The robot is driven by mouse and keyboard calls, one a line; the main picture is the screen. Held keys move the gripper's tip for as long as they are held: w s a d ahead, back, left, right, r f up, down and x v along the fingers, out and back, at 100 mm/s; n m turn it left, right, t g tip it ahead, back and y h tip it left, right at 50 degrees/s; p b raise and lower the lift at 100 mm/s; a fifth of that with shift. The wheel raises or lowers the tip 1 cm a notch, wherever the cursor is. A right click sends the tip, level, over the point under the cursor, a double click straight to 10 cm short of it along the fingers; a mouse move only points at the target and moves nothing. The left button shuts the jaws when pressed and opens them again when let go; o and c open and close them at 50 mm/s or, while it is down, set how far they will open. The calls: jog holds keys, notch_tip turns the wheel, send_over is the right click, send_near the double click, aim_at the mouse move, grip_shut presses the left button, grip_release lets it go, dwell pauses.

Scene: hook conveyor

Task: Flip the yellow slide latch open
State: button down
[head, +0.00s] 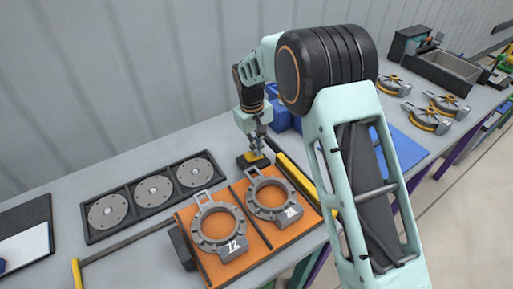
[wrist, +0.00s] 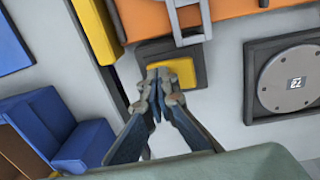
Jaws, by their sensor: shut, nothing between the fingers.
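The yellow slide latch (wrist: 176,72) is a small yellow block on a dark base (wrist: 200,66). It lies beside the orange board in the wrist view. In the head view the latch (head: 252,156) is partly hidden by my gripper (head: 257,152). My gripper points down at it with the fingers together and empty. In the wrist view the fingertips of my gripper (wrist: 158,74) overlap the latch's near left part. I cannot tell whether they touch it.
An orange board (head: 228,256) with two grey ring fixtures (head: 218,229) lies in front. A black tray (head: 128,187) with three round discs is at left. A yellow-black bar (head: 297,178) runs beside the board. Blue bins (head: 279,118) stand behind my gripper.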

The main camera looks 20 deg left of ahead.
jog(key=shift+s+a, duration=0.1)
jog(key=shift+s, duration=0.05)
jog(key=shift+s+a+r, duration=0.1)
jog(key=shift+s+a, duration=0.35)
jog(key=shift+s, duration=0.1)
notch_tip(320, 180, up, 14)
jog(key=w+d, duration=0.1)
jog(key=shift+w+p, duration=0.15)
jog(key=shift+p, duration=0.3)
dwell(0.5)
